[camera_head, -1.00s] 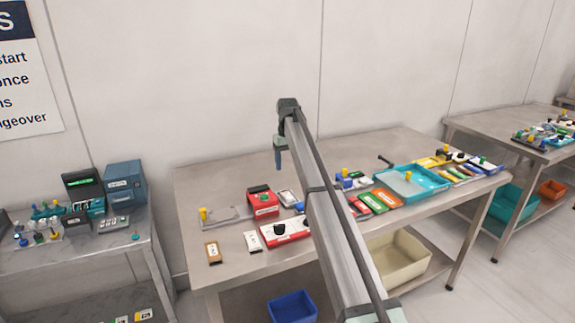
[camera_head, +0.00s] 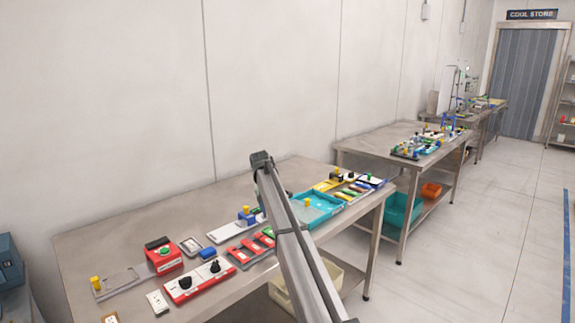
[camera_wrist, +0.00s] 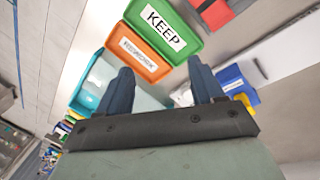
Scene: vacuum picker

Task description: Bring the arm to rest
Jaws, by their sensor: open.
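My arm reaches over the steel bench (camera_head: 120,230) from the lower right in the head view, its far end above the middle of the bench. My gripper's fingers do not show there. In the wrist view my gripper (camera_wrist: 162,88) shows two dark blue fingers spread apart with nothing held between them. Beyond the fingers are a green tray labelled KEEP (camera_wrist: 190,45), an orange tray (camera_wrist: 160,72) and part of a teal tray (camera_wrist: 88,98). The fingers appear apart from these trays, though the exact distance is hard to judge.
The bench carries a red box (camera_head: 164,262), a red panel with black knobs (camera_head: 184,290), a teal tray (camera_head: 330,203) and several small parts. Another bench (camera_head: 375,145) stands behind to the right. The rear left of the bench is clear. Open floor lies at right.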

